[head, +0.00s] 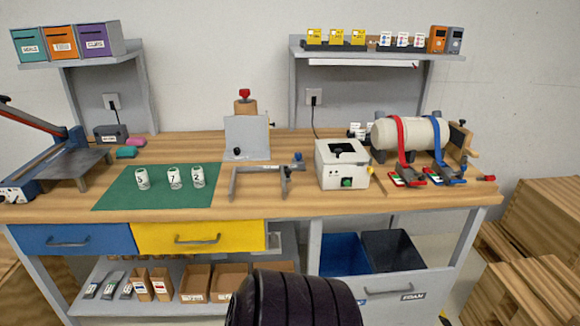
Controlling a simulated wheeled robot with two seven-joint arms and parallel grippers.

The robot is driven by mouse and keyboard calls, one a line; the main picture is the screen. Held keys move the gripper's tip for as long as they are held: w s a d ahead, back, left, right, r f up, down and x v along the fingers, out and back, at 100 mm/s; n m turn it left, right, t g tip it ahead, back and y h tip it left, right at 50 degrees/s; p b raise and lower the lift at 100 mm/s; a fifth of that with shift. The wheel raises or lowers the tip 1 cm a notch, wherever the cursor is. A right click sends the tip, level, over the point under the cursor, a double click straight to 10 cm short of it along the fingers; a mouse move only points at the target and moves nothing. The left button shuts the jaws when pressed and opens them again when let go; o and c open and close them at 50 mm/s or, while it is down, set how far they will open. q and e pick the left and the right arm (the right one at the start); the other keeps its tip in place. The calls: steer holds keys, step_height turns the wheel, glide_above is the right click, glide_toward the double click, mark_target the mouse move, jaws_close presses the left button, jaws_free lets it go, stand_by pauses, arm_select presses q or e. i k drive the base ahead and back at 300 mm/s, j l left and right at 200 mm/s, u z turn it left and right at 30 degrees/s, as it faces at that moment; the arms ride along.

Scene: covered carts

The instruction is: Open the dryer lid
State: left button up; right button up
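A white box-shaped unit (330,178) stands on the right half of the wooden bench, and it appears to be the dryer. A dark square shows on its top, and its front has a green knob and small markings. Neither of my grippers is in the head view.
A grey metal bracket frame (262,168) stands left of the box. A white cylinder with red and blue straps (411,133) is close on its right. Numbered white containers stand on a green mat (120,195). A shelf (375,52) hangs above.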

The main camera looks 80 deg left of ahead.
mark_target(348, 151)
steer(key=k+l+u, duration=0.1)
steer(key=u, duration=3.4)
